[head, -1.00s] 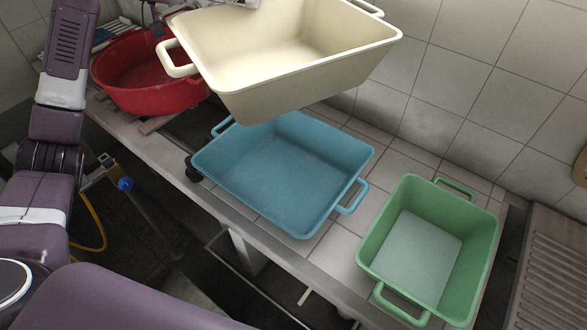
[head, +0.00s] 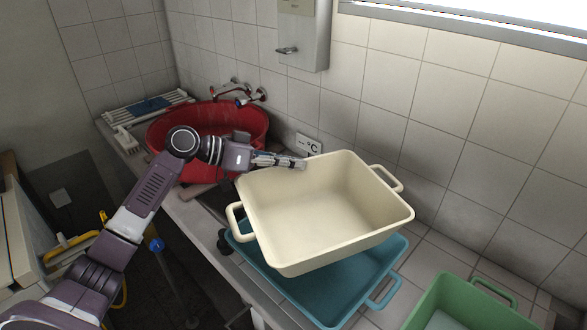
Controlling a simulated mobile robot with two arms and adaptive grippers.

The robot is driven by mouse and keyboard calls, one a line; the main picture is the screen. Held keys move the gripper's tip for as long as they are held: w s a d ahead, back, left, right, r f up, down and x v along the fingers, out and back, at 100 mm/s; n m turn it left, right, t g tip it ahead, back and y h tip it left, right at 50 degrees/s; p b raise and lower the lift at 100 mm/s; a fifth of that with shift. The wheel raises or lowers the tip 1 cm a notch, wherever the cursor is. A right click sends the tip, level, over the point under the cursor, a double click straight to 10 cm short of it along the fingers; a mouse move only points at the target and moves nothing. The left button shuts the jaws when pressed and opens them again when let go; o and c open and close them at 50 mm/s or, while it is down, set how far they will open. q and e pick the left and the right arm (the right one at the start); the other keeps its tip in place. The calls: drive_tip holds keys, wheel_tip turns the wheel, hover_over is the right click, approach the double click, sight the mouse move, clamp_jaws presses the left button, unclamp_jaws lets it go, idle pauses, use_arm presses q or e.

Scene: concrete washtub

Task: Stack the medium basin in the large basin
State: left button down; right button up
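The cream basin (head: 325,211) is in the middle of the head view, above and overlapping the blue basin (head: 327,294). The cream basin looks tilted, its near side covering much of the blue basin's inside; whether they touch cannot be told. The blue basin stands on the tiled counter. My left gripper (head: 291,162) is at the cream basin's far left rim and looks shut on it; the fingertips are small here. The green basin (head: 465,305) stands to the right, cut off by the frame's bottom. My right gripper is not in view.
A red tub (head: 160,132) stands at the back left under wall taps (head: 240,92). A white rack (head: 150,108) lies behind it. A dispenser (head: 304,35) hangs on the tiled wall. Some bare counter (head: 432,262) shows between the blue and green basins.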

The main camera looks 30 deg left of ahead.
sight(293, 173)
use_arm(q)
drive_tip(key=shift+f, duration=0.95)
drive_tip(key=shift+f+b, duration=0.6)
drive_tip(key=shift+f, duration=0.05)
drive_tip(key=c, duration=2.2)
unclamp_jaws()
drive_tip(key=shift+o, duration=0.2)
drive_tip(key=shift+r, duration=0.1)
